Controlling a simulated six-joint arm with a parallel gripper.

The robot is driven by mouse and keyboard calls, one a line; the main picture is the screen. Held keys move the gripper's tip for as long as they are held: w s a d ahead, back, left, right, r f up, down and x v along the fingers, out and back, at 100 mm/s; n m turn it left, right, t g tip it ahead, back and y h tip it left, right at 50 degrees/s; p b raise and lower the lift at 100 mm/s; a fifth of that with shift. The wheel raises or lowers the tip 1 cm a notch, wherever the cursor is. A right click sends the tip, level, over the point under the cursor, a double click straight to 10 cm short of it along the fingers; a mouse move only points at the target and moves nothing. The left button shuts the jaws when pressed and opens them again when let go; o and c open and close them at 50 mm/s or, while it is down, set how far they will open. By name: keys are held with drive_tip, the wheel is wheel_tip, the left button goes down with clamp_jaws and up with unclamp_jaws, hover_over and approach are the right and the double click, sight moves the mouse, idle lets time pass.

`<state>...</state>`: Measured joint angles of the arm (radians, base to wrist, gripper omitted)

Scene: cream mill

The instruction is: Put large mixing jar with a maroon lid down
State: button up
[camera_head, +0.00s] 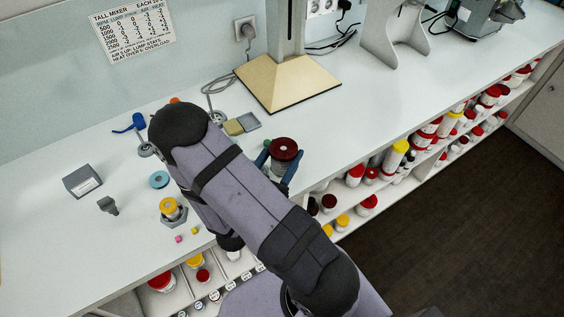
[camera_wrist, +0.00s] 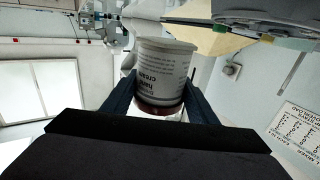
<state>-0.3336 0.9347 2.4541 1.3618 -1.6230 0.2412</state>
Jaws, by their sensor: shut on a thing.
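The large mixing jar with a maroon lid (camera_head: 284,150) is upright at the counter's front edge in the head view. Its body is mostly hidden behind my arm. My gripper (camera_head: 277,166) has its blue fingers on either side of the jar. In the wrist view the jar (camera_wrist: 163,75) shows as a white body with dark print and a maroon lid (camera_wrist: 158,108). There my gripper (camera_wrist: 160,100) is shut on it. I cannot tell whether the jar's base touches the white counter (camera_head: 340,120).
A mixer stand with a wooden base (camera_head: 285,82) stands behind the jar. Shelves (camera_head: 345,205) under the counter hold several jars. Counter right of the jar is clear.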

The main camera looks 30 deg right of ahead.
sight(277, 173)
drive_tip(key=shift+f, duration=2.1)
drive_tip(key=shift+f, duration=0.1)
drive_tip(key=o, duration=1.2)
drive_tip(key=shift+p, duration=0.3)
drive_tip(key=shift+s+a+b, duration=0.2)
drive_tip(key=shift+a+b, duration=0.1)
drive_tip(key=shift+a, duration=0.1)
drive_tip(key=b+v, duration=0.4)
drive_tip(key=v, duration=0.7)
drive_tip(key=shift+s, duration=0.15)
drive_tip(key=shift+o, duration=1.3)
